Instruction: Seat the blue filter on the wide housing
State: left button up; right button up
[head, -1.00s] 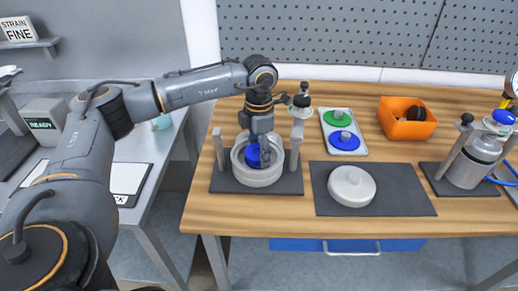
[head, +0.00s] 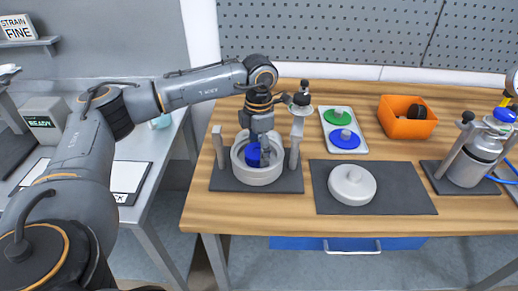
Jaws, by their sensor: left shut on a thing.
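The wide housing (head: 258,176) is a broad light-grey round tub. It stands on a dark mat between two grey posts at the left of the wooden table. A blue round piece, which I take for the blue filter (head: 252,157), is down inside its opening. My left gripper (head: 262,150) reaches down into the housing from above and is shut on the blue filter. The fingers hide part of it, so I cannot tell whether it touches the housing floor. My right gripper is out of view.
A pale tray (head: 362,151) holds a green and a blue knobbed disc. A pale round lid (head: 351,184) lies on a dark mat. An orange bin (head: 407,128) is behind it; a metal canister (head: 470,165) with posts stands at right. A post with a black knob (head: 302,100) rises close to my gripper.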

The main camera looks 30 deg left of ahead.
pick_arm(q)
jog(key=o, duration=1)
jog(key=shift+o, duration=0.2)
notch_tip(320, 180, up, 12)
jog(key=shift+s+f, duration=0.1)
dwell(0.3)
